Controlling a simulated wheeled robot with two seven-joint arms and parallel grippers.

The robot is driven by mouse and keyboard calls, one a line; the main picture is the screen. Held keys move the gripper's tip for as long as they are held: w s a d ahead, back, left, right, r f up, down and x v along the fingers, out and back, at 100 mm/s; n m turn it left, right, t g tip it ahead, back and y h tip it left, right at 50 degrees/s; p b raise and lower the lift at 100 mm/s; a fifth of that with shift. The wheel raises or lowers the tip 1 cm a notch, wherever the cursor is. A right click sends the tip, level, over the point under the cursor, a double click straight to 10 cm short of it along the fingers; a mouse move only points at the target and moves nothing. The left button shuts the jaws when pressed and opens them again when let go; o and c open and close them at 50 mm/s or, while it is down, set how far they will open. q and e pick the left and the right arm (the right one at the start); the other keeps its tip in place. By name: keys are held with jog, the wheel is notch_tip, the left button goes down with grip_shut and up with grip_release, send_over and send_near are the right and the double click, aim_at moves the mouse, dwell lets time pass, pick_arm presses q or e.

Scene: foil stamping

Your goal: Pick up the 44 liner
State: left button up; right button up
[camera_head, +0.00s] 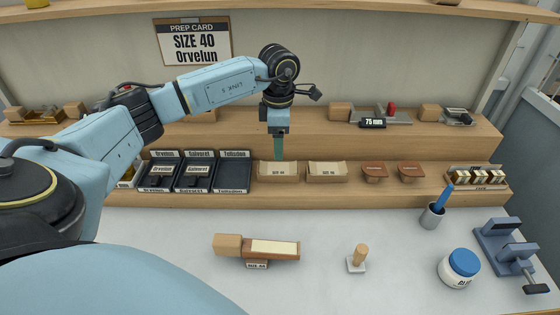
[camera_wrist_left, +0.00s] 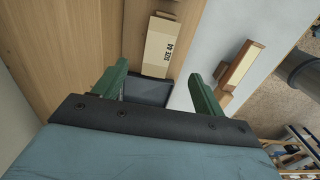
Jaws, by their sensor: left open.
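A cardboard tray of pale liners (camera_head: 278,169) sits on the lower shelf, just right of the black trays. In the left wrist view this cardboard tray (camera_wrist_left: 160,46) reads "SIZE 44". A second, similar liner tray (camera_head: 327,170) stands to its right; its label is too small to read surely. My left gripper (camera_head: 279,156) points down over the left liner tray. In the left wrist view its green fingers (camera_wrist_left: 157,88) are spread apart with nothing between them, and the 44 tray lies beyond the gap. My right gripper is not in view.
Black trays (camera_head: 195,172) fill the shelf left of the liners. Brown pieces (camera_head: 374,172) stand to the right. A wooden block with a cream strip (camera_head: 257,247), a small stamp (camera_head: 357,259), a pen cup (camera_head: 432,216), a blue-lidded jar (camera_head: 460,267) and a vise (camera_head: 508,250) stand on the bench.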

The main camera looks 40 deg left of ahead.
aim_at(278, 168)
pick_arm(q)
jog(key=shift+f, duration=0.8)
jog(key=shift+w+f, duration=0.15)
jog(key=shift+f, duration=0.4)
notch_tip(278, 168, down, 5)
jog(key=shift+a+p, duration=0.1)
jog(key=shift+p, duration=0.2)
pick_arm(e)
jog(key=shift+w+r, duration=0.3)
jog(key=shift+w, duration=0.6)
pick_arm(q)
jog(key=shift+c, duration=0.3)
jog(key=c, duration=1)
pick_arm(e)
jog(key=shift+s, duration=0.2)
